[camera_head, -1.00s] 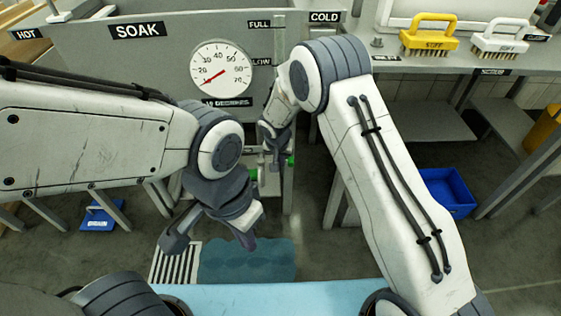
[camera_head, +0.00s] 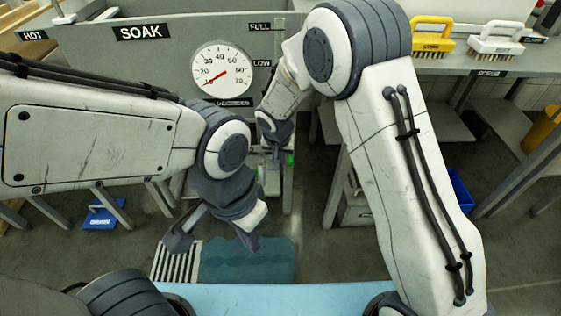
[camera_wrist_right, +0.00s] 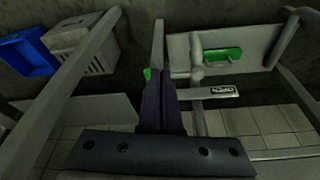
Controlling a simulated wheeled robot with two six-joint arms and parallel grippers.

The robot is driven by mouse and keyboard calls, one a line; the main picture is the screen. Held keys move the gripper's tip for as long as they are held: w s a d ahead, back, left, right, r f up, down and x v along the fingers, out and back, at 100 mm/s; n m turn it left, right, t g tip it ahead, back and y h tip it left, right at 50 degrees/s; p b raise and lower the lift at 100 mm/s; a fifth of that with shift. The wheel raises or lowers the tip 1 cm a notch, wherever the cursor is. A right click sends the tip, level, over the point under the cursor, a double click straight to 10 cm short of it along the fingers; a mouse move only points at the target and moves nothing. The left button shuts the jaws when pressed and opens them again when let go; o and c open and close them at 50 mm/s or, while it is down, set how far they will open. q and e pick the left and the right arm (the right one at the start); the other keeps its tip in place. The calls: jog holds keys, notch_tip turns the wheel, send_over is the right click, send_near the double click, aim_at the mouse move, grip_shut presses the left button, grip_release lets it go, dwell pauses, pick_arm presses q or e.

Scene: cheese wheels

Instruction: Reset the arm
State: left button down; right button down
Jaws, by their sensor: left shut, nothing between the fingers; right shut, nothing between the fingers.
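My left gripper (camera_head: 248,241) hangs below the left arm in the head view, over the floor. Its jaws are shut and empty. My right gripper (camera_head: 272,158) is small and partly hidden at the end of the bent right arm, near the front of the grey soak tank (camera_head: 98,52). In the right wrist view its dark fingers (camera_wrist_right: 160,88) lie together, shut on nothing.
A dial (camera_head: 221,77) is on the tank front. Yellow (camera_head: 431,38) and white (camera_head: 495,41) brushes stand on the right bench. A blue bin (camera_wrist_right: 27,52), table legs and a green handle (camera_wrist_right: 221,54) show in the right wrist view. Open floor lies below.

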jog(key=s+r+n+g, duration=0.1)
jog(key=s+r+n, duration=0.3)
jog(key=s+r, duration=0.95)
jog(key=s+d+r+n+g+y, duration=0.1)
jog(key=s+d+n, duration=0.15)
jog(key=s, duration=0.65)
jog(key=s+d+r+n+g+y, duration=0.1)
jog(key=s+d+r+n, duration=0.15)
jog(key=s, duration=0.65)
notch_tip(320, 180, up, 34)
jog(key=p, duration=3.4)
jog(key=shift+a+f+n+p, duration=0.25)
jog(key=shift+a+n+p, duration=0.05)
jog(key=shift+p, duration=0.05)
